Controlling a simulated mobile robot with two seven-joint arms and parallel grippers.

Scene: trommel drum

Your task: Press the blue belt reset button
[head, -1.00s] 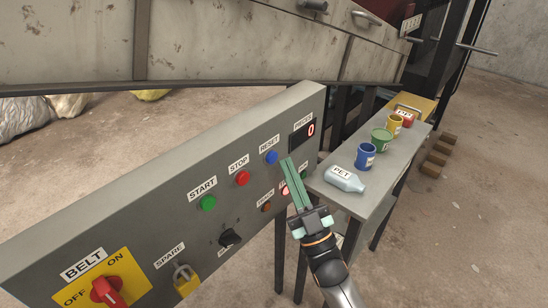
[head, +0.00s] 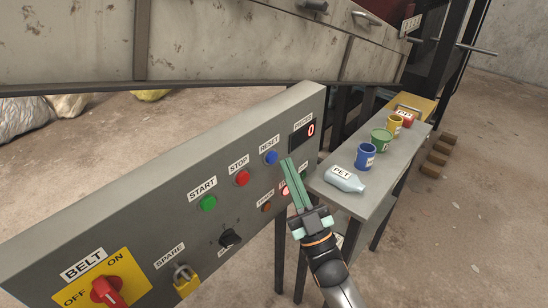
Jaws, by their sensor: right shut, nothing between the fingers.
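The blue button (head: 271,157) sits on the sloped grey control panel (head: 130,222), under a label that reads RESET. It is uncovered, and I cannot tell whether it is pressed in. My right gripper (head: 287,162) is shut and empty, with its green fingers together. Its tips show just right of the blue button in the picture, apart from it. The fingers hide part of a lit red lamp and its label below. My left gripper is not in view.
The panel also holds a green START button (head: 208,203), a red STOP button (head: 242,178), a black knob (head: 229,238), a padlock (head: 186,281) and a red BELT switch (head: 106,291). A side table (head: 372,202) to the right bears a PET bottle (head: 344,180) and several cups.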

